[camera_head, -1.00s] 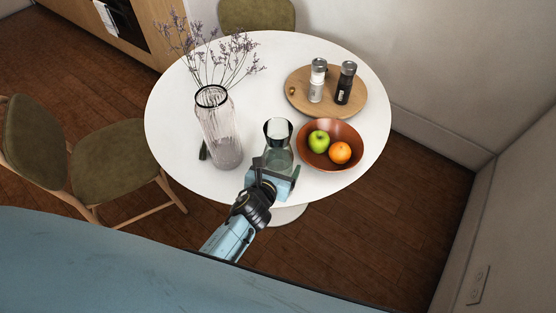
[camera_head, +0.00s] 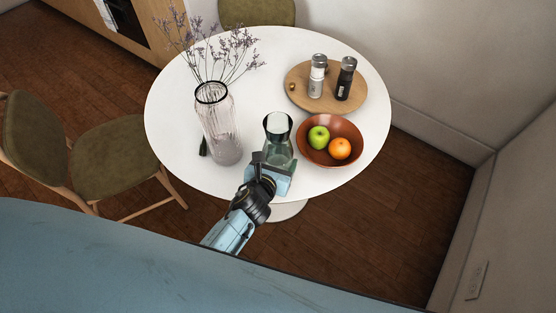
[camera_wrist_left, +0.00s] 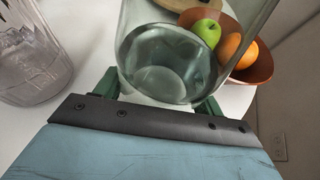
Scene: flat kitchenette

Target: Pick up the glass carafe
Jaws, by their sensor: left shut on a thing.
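The glass carafe (camera_head: 278,130) is clear with a dark rim. It is upright or nearly so at the near side of the white round table (camera_head: 185,110). My left gripper (camera_head: 273,169) is shut on the carafe. In the left wrist view the carafe (camera_wrist_left: 165,60) stands between the two green fingers (camera_wrist_left: 158,90), one on each side of its lower body. Whether its base touches the table cannot be told. The right gripper is in neither view.
A ribbed glass vase (camera_head: 220,130) with dried lavender stands left of the carafe. A brown bowl (camera_head: 352,130) with a green apple (camera_head: 319,138) and an orange (camera_head: 340,149) is close on the right. A wooden board (camera_head: 300,98) with two grinders is behind.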

